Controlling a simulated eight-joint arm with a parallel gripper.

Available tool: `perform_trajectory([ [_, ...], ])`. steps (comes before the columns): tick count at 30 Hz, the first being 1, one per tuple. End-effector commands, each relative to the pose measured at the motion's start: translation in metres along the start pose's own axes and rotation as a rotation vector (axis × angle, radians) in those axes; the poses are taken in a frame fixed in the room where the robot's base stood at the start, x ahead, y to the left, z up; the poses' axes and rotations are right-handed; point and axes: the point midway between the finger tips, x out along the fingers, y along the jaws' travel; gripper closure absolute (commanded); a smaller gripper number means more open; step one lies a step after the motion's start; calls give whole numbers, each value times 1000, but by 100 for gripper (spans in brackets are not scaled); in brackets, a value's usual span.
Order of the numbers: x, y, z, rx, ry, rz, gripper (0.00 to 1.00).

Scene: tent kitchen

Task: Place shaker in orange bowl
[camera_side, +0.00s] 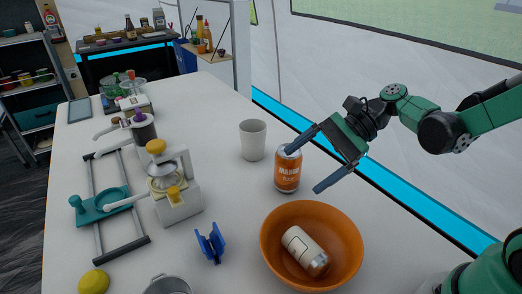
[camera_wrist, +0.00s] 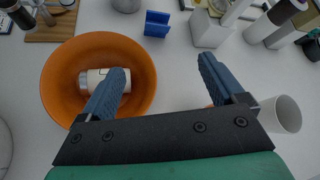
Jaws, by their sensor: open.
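The orange bowl (camera_side: 347,245) stands on the white table at the front right of the side view, and at the left of the wrist view (camera_wrist: 62,60). A white cylindrical shaker (camera_side: 303,249) lies on its side inside the bowl; it also shows in the wrist view (camera_wrist: 95,80), partly hidden behind my left finger. My gripper (camera_side: 304,171) is open and empty, its fingers spread above the table beyond the bowl in the side view. In the wrist view, my gripper (camera_wrist: 162,66) has bare table between its fingertips.
An orange can (camera_side: 288,172) stands close to my gripper, with a white cup (camera_side: 252,141) behind it. A blue holder (camera_side: 210,243) stands left of the bowl. A white juicer-like appliance (camera_side: 176,190) and a teal-handled rack (camera_side: 112,203) stand further left.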

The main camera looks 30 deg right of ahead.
Motion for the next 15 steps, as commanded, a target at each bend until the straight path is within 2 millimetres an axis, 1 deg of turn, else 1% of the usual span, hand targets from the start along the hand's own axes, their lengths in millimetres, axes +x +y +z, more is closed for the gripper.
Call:
perform_trajectory([
  [1, 1, 5, 1, -133, 115, 21, 11],
  [4, -4, 13, -6, -446, 353, 91, 11],
  [5, -8, 15, -8, -545, 421, 121, 11],
  [6, -13, 18, -11, -680, 507, 167, 11],
  [9, -28, 22, -16, -1000, 692, 296, 11],
  [12, -42, 23, -18, -1262, 824, 423, 11],
  [15, -52, 22, -17, -1437, 906, 516, 11],
])
